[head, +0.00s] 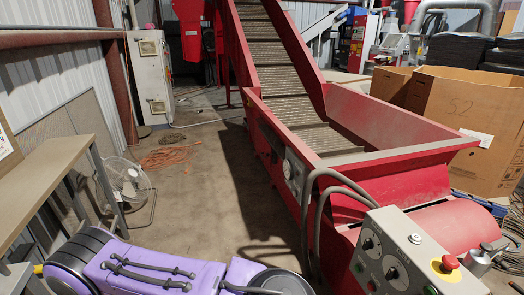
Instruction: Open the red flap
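A red conveyor machine (395,120) fills the middle and right, with a ribbed belt (280,75) rising to the back. At its near end, a sloped red panel (400,185) lies below the hopper rim. I cannot tell for certain whether this panel is the red flap, or whether it is open or shut. A rounded red cover (450,226) sits just below it, partly hidden by a control box. My purple arm link shows along the bottom left. Neither of my grippers is in view, and nothing of mine visibly touches the red panel.
A grey control box (405,262) with knobs and a red emergency button stands close in front of the machine. Grey hoses (318,205) loop beside it. Cardboard boxes (470,115) stand at right; a fan (128,182) and bench (45,180) at left. Floor between is mostly clear.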

